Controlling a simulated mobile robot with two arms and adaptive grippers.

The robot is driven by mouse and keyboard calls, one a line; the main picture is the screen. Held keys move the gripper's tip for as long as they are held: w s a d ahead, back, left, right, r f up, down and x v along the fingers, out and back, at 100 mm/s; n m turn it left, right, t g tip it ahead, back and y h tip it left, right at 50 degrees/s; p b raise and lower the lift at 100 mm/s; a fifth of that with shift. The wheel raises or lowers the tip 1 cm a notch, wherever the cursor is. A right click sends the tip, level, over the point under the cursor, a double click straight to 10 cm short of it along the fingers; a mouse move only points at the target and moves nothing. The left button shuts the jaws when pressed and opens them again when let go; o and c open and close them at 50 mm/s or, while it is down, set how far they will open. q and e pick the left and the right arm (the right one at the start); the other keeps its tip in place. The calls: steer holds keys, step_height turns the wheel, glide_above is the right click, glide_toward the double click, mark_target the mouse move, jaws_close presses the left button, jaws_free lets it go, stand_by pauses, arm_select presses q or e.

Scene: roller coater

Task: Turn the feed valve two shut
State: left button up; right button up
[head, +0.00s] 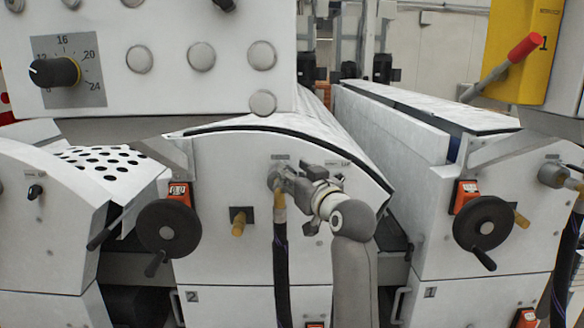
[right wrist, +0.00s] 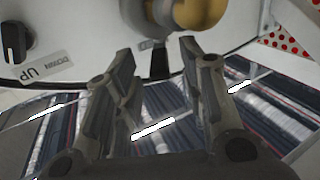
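The feed valve on unit two is a round grey body (head: 273,177) on the white front panel, with a brass fitting and a black hose below it. In the right wrist view the grey body and brass fitting (right wrist: 200,12) show at the top, with a short dark lever (right wrist: 159,62) pointing toward the fingers. My right gripper (head: 287,178) is at the valve and hides part of it. In the wrist view my right gripper (right wrist: 158,58) is open, its fingers on either side of the lever with gaps visible. My left gripper is out of view.
A black knob (right wrist: 14,42) by an UP/DOWN label is near the right gripper. A black handwheel (head: 168,232) and a brass stub (head: 238,221) are to the left. Unit one has a similar valve (head: 552,174) and handwheel (head: 483,222). A dial panel (head: 140,65) overhangs above.

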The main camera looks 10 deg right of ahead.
steer(key=shift+w+a, duration=0.15)
steer(key=shift+w, duration=0.65)
jaws_close()
